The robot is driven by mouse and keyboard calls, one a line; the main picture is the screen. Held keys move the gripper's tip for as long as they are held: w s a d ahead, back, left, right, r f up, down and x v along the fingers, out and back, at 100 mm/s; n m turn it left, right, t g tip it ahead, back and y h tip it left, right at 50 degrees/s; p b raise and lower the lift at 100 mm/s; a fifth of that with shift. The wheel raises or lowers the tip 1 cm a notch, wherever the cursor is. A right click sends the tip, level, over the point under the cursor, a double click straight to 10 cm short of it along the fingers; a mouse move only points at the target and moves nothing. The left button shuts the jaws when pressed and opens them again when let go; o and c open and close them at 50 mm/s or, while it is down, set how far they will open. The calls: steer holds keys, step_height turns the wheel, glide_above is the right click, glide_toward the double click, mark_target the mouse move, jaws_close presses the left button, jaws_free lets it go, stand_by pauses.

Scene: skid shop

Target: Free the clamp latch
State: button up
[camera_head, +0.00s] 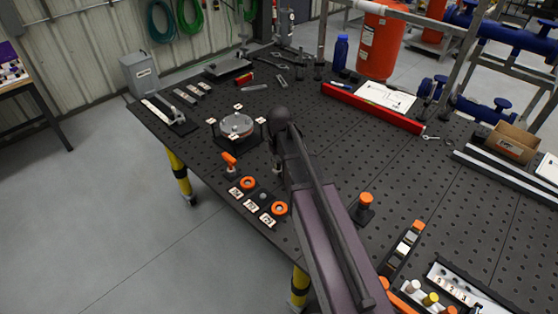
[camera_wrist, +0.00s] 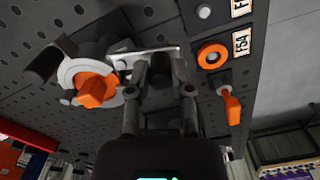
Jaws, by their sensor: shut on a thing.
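In the wrist view, my gripper (camera_wrist: 164,80) is at the clamp latch, with its two fingers on either side of a dark part, closed on it. A pale metal plate (camera_wrist: 138,56) of the latch runs left from behind the fingers. Left of it is a pale round piece with an orange block (camera_wrist: 97,90) on it, and a dark cylinder (camera_wrist: 42,66) sticks out farther left. What lies between the fingertips is partly hidden. In the head view my arm covers the gripper and most of the latch.
An orange-handled lever (camera_head: 229,162) and orange rings (camera_head: 279,208) with labels stand near the table edge, left of my arm. A grey round flange (camera_head: 237,125) sits beyond. An orange-topped post (camera_head: 365,203) stands to the right. Bare perforated table (camera_head: 325,130) lies right of my arm.

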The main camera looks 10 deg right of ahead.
steer(key=shift+s, duration=0.15)
stand_by(0.3)
steer(key=shift+s+d, duration=0.3)
steer(key=shift+s, duration=0.05)
steer(key=o, duration=1)
steer(key=shift+o, duration=0.2)
steer(key=shift+r, duration=0.15)
steer(key=shift+r+p, duration=1.35)
steer(key=shift+p, duration=0.2)
steer(key=shift+r, duration=0.1)
